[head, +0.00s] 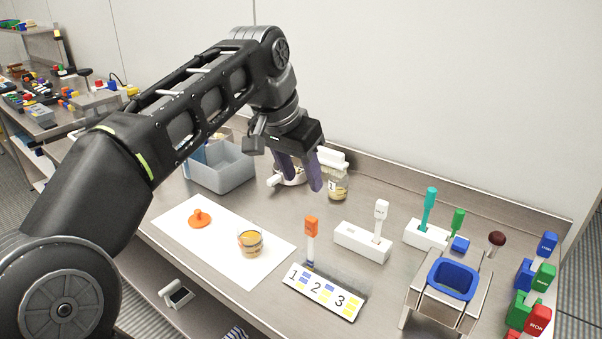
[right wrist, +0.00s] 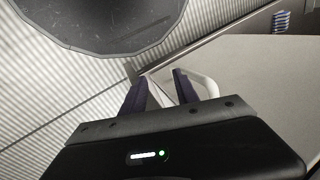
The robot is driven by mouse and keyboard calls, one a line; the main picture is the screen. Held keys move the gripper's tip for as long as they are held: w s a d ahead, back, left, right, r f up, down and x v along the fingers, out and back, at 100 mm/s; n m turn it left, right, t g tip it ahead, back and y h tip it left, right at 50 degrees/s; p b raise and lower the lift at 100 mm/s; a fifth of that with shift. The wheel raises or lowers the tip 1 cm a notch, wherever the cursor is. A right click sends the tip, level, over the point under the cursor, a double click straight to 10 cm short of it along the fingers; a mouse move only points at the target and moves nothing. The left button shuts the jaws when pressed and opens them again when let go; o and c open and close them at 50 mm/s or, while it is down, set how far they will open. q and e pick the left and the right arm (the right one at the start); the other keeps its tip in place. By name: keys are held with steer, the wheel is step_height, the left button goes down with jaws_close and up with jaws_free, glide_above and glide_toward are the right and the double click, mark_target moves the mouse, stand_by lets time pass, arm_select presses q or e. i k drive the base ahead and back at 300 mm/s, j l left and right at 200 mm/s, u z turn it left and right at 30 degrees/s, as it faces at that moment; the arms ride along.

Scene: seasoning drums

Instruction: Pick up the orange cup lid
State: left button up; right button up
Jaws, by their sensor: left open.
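The orange cup lid (head: 199,219), a flat disc with a small knob on top, lies on a white sheet (head: 182,238) on the steel table. A small glass cup (head: 251,243) with amber-brown contents stands on the same sheet, to the right of the lid. My left gripper (head: 300,180) is open and empty, pointing down above the back of the table, to the right of and behind the lid. My right gripper (right wrist: 160,90) shows in the right wrist view with its fingers apart; nothing is seen held between them.
A numbered card (head: 323,292), white holders with coloured handles (head: 361,242), and a metal stand with a blue-rimmed opening (head: 453,279) fill the right side. The sheet around the lid is clear.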

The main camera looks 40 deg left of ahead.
mark_target(199, 219)
steer(key=k, duration=1)
